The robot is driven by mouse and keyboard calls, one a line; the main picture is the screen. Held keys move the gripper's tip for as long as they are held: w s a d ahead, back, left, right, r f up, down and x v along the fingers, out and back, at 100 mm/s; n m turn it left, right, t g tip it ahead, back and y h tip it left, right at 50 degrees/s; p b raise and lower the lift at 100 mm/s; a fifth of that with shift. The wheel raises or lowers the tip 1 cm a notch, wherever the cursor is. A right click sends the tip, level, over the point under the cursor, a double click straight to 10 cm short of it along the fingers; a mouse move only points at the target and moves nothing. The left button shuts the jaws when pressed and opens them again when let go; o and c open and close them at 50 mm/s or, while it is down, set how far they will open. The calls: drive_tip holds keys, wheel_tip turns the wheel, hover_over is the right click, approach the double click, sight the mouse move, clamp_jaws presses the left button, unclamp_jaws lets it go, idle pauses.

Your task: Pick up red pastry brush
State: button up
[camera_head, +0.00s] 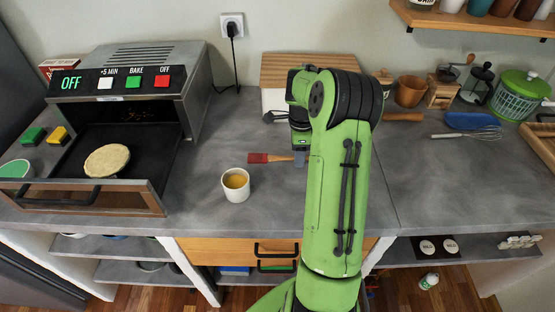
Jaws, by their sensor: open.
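The red pastry brush (259,158) lies on the grey counter, a little behind and right of the white cup. Its red head points left, and its light handle runs right toward my arm. My gripper (300,158) is at the handle's right part, pointing down, mostly hidden behind my green arm. Its fingers show only in small part, and I cannot tell whether they touch the handle. The gripper is open.
A white cup (236,189) with yellow content stands in front of the brush. An oven (125,85) with its door open and a pastry inside is at left. A wooden board (300,68) leans behind. A whisk (480,134) and blue item (472,121) lie at right.

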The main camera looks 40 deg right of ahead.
drive_tip(key=shift+f, duration=0.1)
idle(0.3)
clamp_jaws()
